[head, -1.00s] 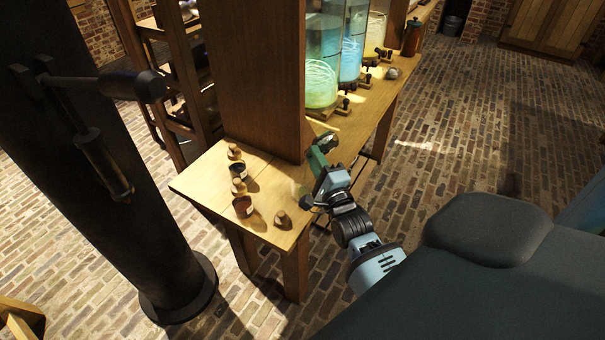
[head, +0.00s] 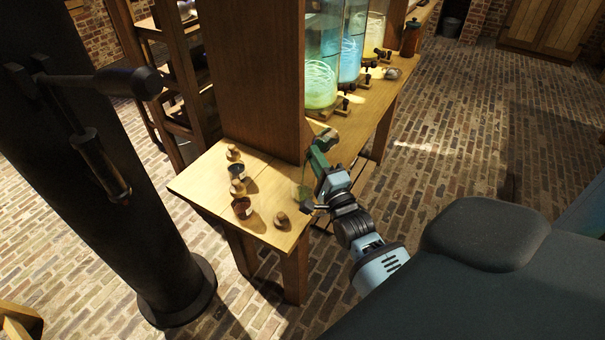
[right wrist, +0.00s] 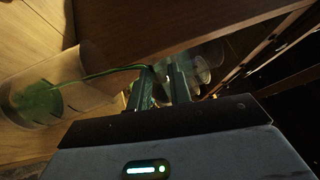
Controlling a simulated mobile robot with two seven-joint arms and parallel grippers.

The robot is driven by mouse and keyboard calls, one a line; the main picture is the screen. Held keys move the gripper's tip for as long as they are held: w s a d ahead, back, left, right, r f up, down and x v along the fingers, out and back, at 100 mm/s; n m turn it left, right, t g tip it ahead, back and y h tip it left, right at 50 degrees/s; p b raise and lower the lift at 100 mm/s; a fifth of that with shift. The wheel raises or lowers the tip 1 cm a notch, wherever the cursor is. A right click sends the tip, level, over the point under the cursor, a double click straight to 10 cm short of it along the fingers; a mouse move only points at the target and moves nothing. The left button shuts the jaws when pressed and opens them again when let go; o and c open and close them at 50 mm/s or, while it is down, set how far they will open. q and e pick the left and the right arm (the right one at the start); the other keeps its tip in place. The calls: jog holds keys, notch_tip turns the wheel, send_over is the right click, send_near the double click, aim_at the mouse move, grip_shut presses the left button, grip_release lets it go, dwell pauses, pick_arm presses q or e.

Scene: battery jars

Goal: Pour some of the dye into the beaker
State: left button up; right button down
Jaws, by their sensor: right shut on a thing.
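My right gripper (head: 322,152) is shut on a small glass dye jar (head: 330,138), which is tilted beside the wooden post. In the right wrist view the jar (right wrist: 201,68) is partly hidden by the fingers (right wrist: 165,88). A thin green stream runs from the jar to the clear beaker (right wrist: 98,72), and green liquid lies in the beaker. In the head view the beaker (head: 302,191) stands on the bench near its right edge, partly behind my right gripper. My left gripper is not in view.
Two open dark jars (head: 241,207) and several stoppers (head: 281,220) stand on the near bench end (head: 210,185). A thick wooden post (head: 262,80) rises close to my right gripper. Large glowing glass jars (head: 322,75) line the bench behind. The brick floor at right is clear.

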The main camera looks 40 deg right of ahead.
jog(key=shift+d+r+n+t+y, duration=0.3)
jog(key=shift+r+n, duration=0.2)
jog(key=shift+n, duration=0.1)
jog(key=shift+w+n, duration=0.1)
jog(key=shift+n, duration=0.3)
jog(key=shift+d+n+t+y+b, duration=0.3)
jog(key=shift+n+t+b, duration=0.1)
jog(key=shift+n, duration=0.3)
